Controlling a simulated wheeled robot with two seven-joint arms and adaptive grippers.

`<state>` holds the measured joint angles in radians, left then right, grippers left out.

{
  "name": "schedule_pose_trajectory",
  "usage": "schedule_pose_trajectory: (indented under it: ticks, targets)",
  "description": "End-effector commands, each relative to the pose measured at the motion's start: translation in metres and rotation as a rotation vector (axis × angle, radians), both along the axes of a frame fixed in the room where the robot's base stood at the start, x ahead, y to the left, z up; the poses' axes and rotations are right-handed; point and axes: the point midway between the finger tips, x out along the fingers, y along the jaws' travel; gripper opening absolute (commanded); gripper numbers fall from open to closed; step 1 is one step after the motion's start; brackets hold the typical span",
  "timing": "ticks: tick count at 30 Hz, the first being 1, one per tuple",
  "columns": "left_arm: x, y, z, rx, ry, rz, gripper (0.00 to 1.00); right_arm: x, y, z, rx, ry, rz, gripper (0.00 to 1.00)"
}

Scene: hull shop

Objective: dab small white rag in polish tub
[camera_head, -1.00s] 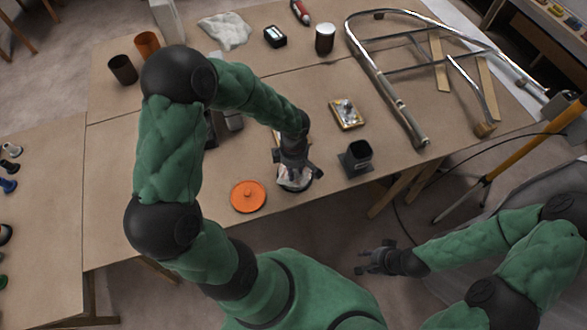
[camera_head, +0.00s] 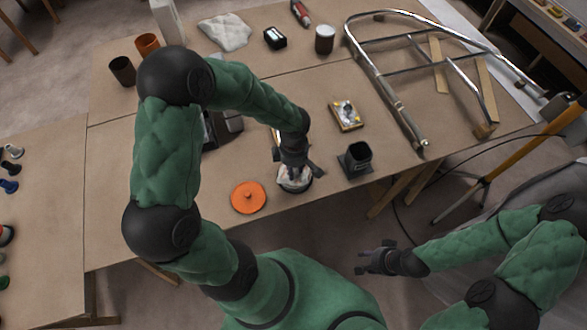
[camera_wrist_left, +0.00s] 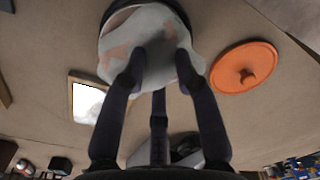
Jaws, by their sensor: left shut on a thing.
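The small white rag (camera_head: 291,182) is pinched in my left gripper (camera_head: 295,174), at the mouth of the dark polish tub (camera_head: 306,188) by the table's front edge. In the left wrist view the rag (camera_wrist_left: 150,38) bunches between the fingertips of the gripper (camera_wrist_left: 160,62) and covers most of the tub, whose dark rim (camera_wrist_left: 117,15) shows behind it. How deep the rag sits is hidden. The orange lid (camera_head: 248,197) lies flat left of the tub and also shows in the left wrist view (camera_wrist_left: 244,68). My right gripper (camera_head: 364,261) is open and empty, off the table's front edge.
A black square cup (camera_head: 357,158) stands right of the tub, with a small shiny tray (camera_head: 346,114) behind it. A chromed tubular frame (camera_head: 390,100) fills the table's right side. A folded white cloth (camera_head: 226,33) and a dark jar (camera_head: 324,39) lie farther back.

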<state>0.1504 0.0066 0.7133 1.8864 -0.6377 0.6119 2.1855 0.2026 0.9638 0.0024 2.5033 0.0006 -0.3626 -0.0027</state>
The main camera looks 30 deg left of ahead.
Motion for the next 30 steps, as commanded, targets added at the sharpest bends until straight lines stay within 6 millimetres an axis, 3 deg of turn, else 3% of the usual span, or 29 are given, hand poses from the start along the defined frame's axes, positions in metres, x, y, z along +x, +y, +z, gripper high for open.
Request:
schedule_pose_trajectory:
  ticks: [21,30]
  targets:
    - [0.001,0.0,0.051,0.001,-0.004,0.001,0.05,0.0,0.0,0.027,0.0,0.0,0.0,0.4]
    - [0.001,0.0,0.053,0.0,-0.002,0.0,0.05,0.0,0.0,0.027,0.0,0.0,0.0,0.4]
